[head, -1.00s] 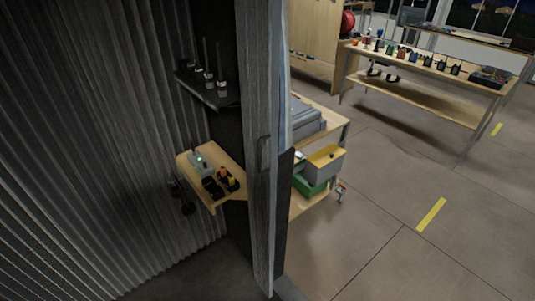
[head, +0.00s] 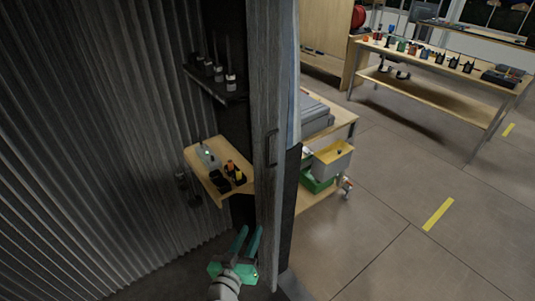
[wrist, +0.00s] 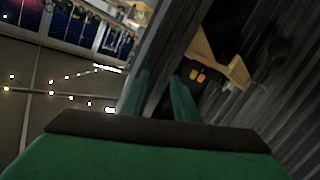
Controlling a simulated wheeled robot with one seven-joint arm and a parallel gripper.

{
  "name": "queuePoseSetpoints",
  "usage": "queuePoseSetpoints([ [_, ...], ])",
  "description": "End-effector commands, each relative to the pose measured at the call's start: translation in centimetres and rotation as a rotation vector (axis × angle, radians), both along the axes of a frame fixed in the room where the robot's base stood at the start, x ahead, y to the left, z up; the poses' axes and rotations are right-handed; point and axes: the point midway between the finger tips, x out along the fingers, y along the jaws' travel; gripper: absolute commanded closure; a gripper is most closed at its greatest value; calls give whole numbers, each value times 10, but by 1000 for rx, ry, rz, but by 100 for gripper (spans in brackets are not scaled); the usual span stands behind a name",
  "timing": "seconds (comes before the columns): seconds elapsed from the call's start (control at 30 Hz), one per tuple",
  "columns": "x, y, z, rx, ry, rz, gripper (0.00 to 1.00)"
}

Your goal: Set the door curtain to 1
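A tall grey upright panel (head: 267,80) with a dark vertical pull handle (head: 271,147) stands at the middle of the head view. A narrow pale-blue strip (head: 294,105), perhaps fabric, hangs along its right edge. I cannot tell which of these is the door curtain. My gripper (head: 247,236), with green fingers pointing up, is low in front of the panel, below the handle. In the wrist view my gripper (wrist: 158,93) is open towards the upright panel (wrist: 170,60); the handle cannot be made out there.
A grey corrugated wall (head: 90,130) fills the left. A small wooden shelf (head: 205,180) with devices and a dark shelf (head: 225,90) with several upright items are just left of the panel. A cart (head: 345,122) and a long bench (head: 470,100) stand right; the floor (head: 390,200) between is clear.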

Motion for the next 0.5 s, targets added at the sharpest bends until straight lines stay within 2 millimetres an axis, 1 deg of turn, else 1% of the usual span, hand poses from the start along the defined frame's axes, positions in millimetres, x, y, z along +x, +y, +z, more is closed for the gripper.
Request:
queuePoseSetpoints([
  [0.03, 13, 5, 21, 4, -28, -30, 73],
  [0.17, 35, 9, 68, 25, -87, -128, 73],
  [0.2, 40, 10, 84, 34, -106, -160, 73],
  [0.27, 46, 12, 107, 54, -136, -208, 73],
  [0.3, 48, 13, 123, 68, -157, -239, 73],
  [0.37, 51, 15, 146, 92, -187, -287, 73],
  [0.4, 51, 16, 160, 108, -206, -316, 73],
  [0.5, 51, 19, 189, 149, -246, -380, 73],
])
